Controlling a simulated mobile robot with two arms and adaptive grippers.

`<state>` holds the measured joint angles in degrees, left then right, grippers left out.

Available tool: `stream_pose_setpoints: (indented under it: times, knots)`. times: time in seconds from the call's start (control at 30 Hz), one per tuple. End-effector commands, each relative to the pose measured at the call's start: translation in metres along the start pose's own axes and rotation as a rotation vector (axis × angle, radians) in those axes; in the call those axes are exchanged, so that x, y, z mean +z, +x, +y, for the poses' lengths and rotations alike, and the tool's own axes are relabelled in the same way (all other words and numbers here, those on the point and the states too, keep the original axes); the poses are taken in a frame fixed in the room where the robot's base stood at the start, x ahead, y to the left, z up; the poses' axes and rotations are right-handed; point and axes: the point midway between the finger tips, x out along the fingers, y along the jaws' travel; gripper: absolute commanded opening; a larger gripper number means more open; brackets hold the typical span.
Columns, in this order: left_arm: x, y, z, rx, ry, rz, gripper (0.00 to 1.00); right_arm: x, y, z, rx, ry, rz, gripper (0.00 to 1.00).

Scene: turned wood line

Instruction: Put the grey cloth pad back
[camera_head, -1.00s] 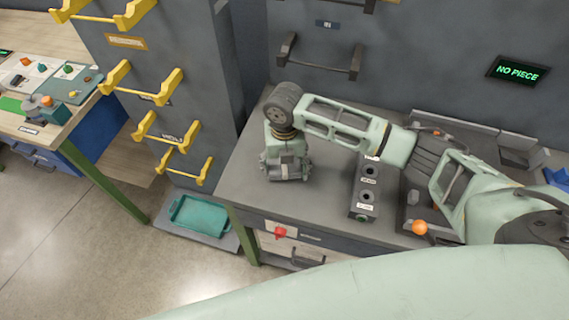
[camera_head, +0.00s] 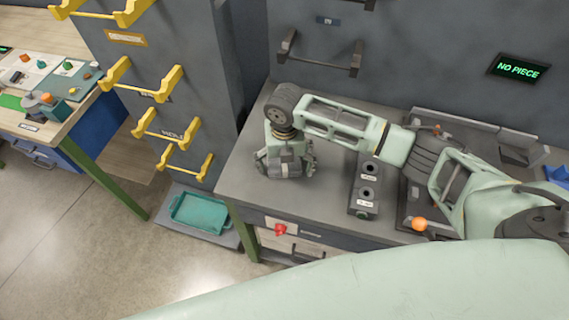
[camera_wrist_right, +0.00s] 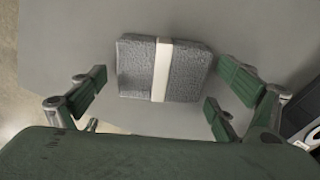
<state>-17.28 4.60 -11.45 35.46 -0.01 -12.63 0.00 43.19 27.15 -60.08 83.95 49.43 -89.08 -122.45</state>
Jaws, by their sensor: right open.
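The grey cloth pad (camera_wrist_right: 188,73) shows in the right wrist view as a grey rectangular block with a white band around its middle. It lies on the grey bench top (camera_wrist_right: 80,40). My left gripper is not in view.
A dark block with two holes (camera_head: 364,190) stands right of the gripper. A teal tray (camera_head: 199,214) sits low at the bench's left. A dark cabinet with yellow brackets (camera_head: 160,130) rises at left. A screen (camera_head: 518,68) reads "NO PIECE".

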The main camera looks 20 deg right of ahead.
Motion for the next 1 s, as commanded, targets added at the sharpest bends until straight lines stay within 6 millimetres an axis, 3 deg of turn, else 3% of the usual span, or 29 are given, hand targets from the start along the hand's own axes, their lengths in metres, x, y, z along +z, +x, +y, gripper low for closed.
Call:
stream_pose_setpoints:
  times: [0.17,0.5,0.7,1.0]
  knots:
    - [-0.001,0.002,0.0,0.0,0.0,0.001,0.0,0.001,-0.011,0.0,0.001,0.0,-0.003,0.92]
    - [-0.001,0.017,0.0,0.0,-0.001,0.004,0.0,0.002,-0.08,0.001,0.003,-0.001,-0.005,0.92]
    - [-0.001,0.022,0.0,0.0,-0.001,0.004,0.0,0.001,-0.111,0.001,0.001,0.0,-0.002,0.92]
    - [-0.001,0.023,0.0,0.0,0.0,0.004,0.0,0.0,-0.123,0.0,0.0,0.0,0.001,0.92]
